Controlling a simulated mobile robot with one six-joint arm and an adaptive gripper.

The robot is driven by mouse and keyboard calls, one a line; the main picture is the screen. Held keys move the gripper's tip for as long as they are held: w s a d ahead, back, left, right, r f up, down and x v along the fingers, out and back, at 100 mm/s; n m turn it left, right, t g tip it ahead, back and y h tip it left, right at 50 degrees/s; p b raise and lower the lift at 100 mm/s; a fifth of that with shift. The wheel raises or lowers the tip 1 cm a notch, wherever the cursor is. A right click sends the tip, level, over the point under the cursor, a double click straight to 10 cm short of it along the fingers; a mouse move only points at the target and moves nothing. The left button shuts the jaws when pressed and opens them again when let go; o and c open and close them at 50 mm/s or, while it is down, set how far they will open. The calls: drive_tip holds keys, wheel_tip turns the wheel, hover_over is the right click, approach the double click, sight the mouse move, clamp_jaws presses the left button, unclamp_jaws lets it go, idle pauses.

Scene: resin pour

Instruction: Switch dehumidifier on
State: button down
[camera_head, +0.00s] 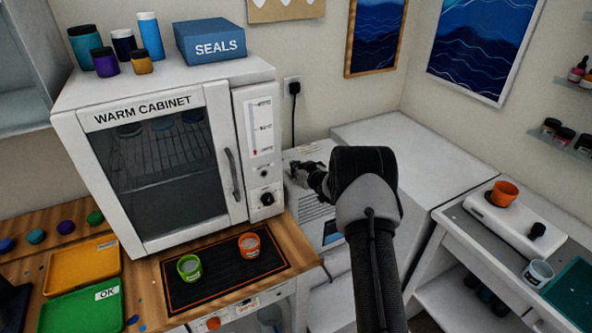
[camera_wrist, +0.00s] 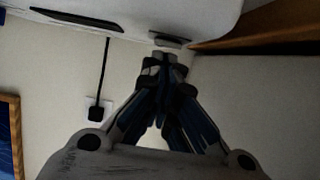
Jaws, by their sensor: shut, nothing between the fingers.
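The dehumidifier (camera_head: 310,208) is the white box with a slatted grille, right of the warm cabinet. My arm covers part of it in the head view. My gripper (camera_head: 297,170) is over its top, towards the back left. In the wrist view, which is upside down, my gripper (camera_wrist: 166,58) has its fingertips together and empty. They are right at a small grey raised part (camera_wrist: 172,41) on the dehumidifier's white body (camera_wrist: 140,12). I cannot tell whether they touch it. No lit indicator can be made out.
The warm cabinet (camera_head: 185,232) stands close on the left, on a wooden counter (camera_head: 315,255). A black cord runs to a wall outlet (camera_head: 293,86) behind, also seen in the wrist view (camera_wrist: 98,108). A white surface (camera_head: 395,140) lies to the right, with clear room.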

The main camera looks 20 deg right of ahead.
drive_tip(key=shift+s+f+b, duration=0.25)
drive_tip(key=shift+f+b, duration=0.15)
drive_tip(key=shift+f, duration=0.3)
drive_tip(key=shift+r, duration=0.25)
drive_tip(key=shift+r+p, duration=0.65)
drive_tip(key=shift+r, duration=0.05)
